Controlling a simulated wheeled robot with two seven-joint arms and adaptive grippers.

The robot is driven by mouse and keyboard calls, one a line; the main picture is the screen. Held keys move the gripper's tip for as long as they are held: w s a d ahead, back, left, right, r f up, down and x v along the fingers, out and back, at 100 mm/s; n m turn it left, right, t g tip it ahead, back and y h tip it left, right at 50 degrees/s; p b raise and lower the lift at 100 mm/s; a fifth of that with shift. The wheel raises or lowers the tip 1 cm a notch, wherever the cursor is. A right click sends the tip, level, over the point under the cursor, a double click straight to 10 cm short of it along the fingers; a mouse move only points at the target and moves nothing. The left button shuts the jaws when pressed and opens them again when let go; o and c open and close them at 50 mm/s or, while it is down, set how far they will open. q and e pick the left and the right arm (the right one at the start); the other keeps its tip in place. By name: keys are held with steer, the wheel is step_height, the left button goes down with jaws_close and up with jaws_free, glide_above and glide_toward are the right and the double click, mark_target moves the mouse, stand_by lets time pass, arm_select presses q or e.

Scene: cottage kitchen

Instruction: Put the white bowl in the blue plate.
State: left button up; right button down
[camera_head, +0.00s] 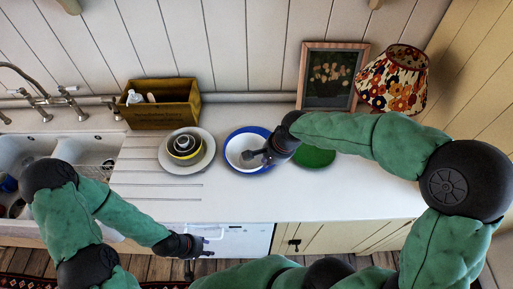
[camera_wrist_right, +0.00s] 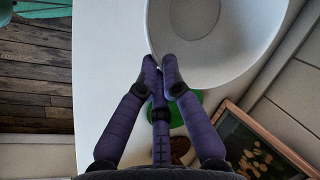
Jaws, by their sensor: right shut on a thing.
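The white bowl (camera_head: 243,153) is over the blue plate (camera_head: 231,137) at the middle of the counter. The plate's blue rim shows around the bowl's left and far sides; I cannot tell whether the bowl touches the plate. My right gripper (camera_head: 256,157) is shut on the bowl's right rim. In the right wrist view the fingers (camera_wrist_right: 162,68) meet at the edge of the white bowl (camera_wrist_right: 215,35); the blue plate is not visible there. My left gripper (camera_head: 188,266) hangs low in front of the counter, away from the bowl; its fingers are too unclear to read.
A grey plate with stacked bowls (camera_head: 186,150) stands left of the blue plate. A green plate (camera_head: 315,157) lies to the right, partly under my right arm. A wooden box (camera_head: 160,104), a picture frame (camera_head: 332,75) and a flowered lamp (camera_head: 393,80) stand behind. The sink is at left.

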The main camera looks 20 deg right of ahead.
steer(key=w+d+f, duration=0.1)
steer(key=w+f, duration=0.3)
steer(key=w+d+f, duration=0.2)
steer(key=w+f, duration=0.2)
steer(key=w+d+f, duration=0.2)
steer(key=w+f, duration=0.3)
steer(key=shift+d, duration=0.2)
steer(key=shift+s, duration=0.1)
steer(key=shift+f+b, duration=0.25)
steer(key=shift+b, duration=0.1)
steer(key=c, duration=1.7)
jaws_free()
steer(key=o, duration=0.3)
